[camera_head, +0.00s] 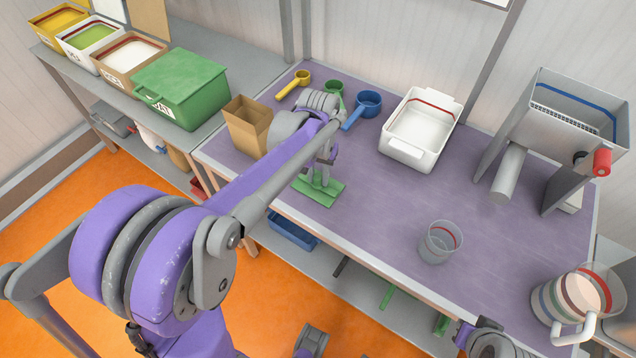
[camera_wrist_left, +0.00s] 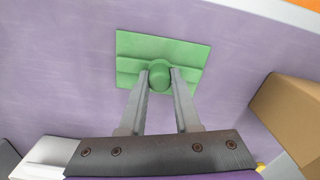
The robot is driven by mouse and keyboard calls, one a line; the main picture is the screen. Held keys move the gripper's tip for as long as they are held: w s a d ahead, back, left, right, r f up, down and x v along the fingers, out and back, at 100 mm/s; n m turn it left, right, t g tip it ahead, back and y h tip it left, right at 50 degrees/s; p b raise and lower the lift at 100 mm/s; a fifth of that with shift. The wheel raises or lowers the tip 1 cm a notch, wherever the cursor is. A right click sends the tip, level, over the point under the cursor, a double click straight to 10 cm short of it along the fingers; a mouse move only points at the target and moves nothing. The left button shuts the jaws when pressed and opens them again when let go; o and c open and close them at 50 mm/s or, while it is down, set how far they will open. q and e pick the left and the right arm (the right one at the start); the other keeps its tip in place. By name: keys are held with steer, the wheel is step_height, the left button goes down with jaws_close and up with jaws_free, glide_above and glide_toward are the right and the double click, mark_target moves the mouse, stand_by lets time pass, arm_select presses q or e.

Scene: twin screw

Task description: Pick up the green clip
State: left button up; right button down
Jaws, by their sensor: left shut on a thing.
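The green clip (camera_head: 318,190) is a flat green plate with a round knob, on the purple tabletop near its front left edge. It also shows in the left wrist view (camera_wrist_left: 190,52). My left gripper (camera_head: 320,176) points down at it. In the left wrist view the two fingers (camera_wrist_left: 160,76) stand on either side of the round knob and are shut on it. I cannot tell whether the plate touches the table.
A brown paper bag (camera_head: 248,126) stands left of the clip. Yellow (camera_head: 294,84), green and blue scoops (camera_head: 362,108) lie behind it. A white tub (camera_head: 419,128), a clear cup (camera_head: 440,242) and a jug (camera_head: 575,305) are to the right. The middle of the table is clear.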

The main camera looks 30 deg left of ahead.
arm_select(q)
jaws_close()
